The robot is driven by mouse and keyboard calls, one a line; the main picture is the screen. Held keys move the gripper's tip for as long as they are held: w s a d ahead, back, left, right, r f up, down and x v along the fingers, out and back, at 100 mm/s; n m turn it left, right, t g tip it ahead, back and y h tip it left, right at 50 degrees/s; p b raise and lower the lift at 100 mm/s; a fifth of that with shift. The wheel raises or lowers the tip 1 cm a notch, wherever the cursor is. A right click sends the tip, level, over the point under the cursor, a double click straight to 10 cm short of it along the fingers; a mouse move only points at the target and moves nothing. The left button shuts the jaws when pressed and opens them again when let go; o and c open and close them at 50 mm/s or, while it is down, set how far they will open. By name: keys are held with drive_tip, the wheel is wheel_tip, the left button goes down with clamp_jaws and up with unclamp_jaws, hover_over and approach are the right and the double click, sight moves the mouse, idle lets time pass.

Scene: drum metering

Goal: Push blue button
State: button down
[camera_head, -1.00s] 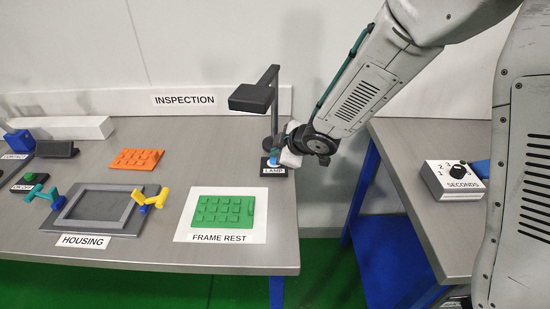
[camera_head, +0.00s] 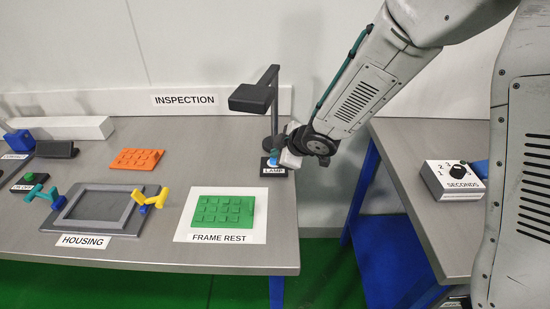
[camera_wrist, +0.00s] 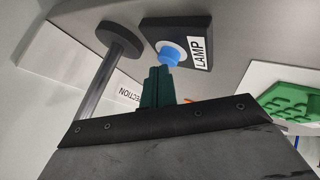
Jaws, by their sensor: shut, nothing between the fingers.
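The blue button (camera_wrist: 169,55) sits in a pale ring on a black box (camera_wrist: 150,32) labelled LAMP. In the head view the blue button (camera_head: 273,161) is at the right end of the bench, beside the lamp post. My gripper (camera_wrist: 162,72) is shut and empty. In the wrist view its teal fingertips end right at the button and overlap its lower edge. I cannot tell whether they touch it. In the head view my gripper (camera_head: 280,157) is just above and right of the button, its fingertips mostly hidden.
The black lamp (camera_head: 252,98) stands close behind the button. A green part (camera_head: 223,211) lies on the FRAME REST sheet, and an orange part (camera_head: 136,159) lies further left. A grey housing (camera_head: 95,208) is at the front. A gap separates this bench from the right one with the SECONDS dial box (camera_head: 452,180).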

drive_tip(key=shift+r, duration=0.5)
drive_tip(key=shift+r, duration=0.1)
wheel_tip(320, 180, up, 6)
drive_tip(key=shift+f, duration=0.1)
idle(0.3)
